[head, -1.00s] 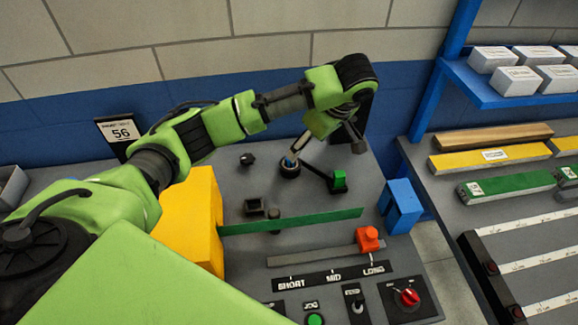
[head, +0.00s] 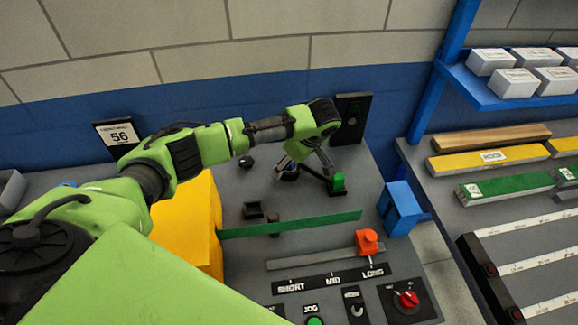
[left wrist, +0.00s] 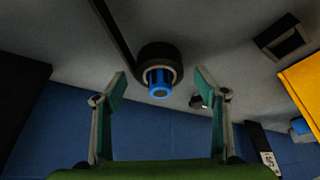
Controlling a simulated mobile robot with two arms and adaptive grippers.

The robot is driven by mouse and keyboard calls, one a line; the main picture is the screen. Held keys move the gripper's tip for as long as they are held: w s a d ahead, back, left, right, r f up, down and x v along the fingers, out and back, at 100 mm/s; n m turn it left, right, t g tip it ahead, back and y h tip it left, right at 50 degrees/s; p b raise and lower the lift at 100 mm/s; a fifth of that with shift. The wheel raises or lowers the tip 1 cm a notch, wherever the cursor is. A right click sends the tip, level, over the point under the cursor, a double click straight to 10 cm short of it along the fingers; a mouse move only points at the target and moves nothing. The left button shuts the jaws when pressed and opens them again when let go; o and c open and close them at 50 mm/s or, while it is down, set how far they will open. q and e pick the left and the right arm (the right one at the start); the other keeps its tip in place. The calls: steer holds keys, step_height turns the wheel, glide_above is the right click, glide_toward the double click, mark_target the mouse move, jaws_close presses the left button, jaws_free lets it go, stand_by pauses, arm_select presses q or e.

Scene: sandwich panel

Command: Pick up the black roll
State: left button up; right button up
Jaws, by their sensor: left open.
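The black roll (left wrist: 152,56) shows in the left wrist view, standing around a blue core on the grey surface. In the head view it is a small dark ring (head: 289,177) on the bench, partly hidden by my gripper. My left gripper (left wrist: 160,82) is open, with one green-lined finger to each side of the roll in the wrist view. The roll appears just beyond the fingertips, not touched. In the head view the left gripper (head: 305,166) hangs over the roll, tilted downward. The right gripper is not in view.
A dark bar with a green block (head: 338,180) is beside the roll. A green strip (head: 295,222) runs out of a yellow box (head: 206,222). A small black knob (head: 247,161), a blue bracket (head: 400,208) and a dark upright panel (head: 351,118) stand around.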

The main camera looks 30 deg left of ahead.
arm_select(q)
steer(key=shift+a+f, duration=0.15)
steer(key=shift+f, duration=0.3)
steer(key=c, duration=1.2)
steer(key=shift+c, duration=0.2)
step_height(320, 180, up, 9)
steer(key=shift+w+f+b, duration=0.1)
steer(key=shift+b, duration=0.85)
steer(key=shift+r, duration=0.7)
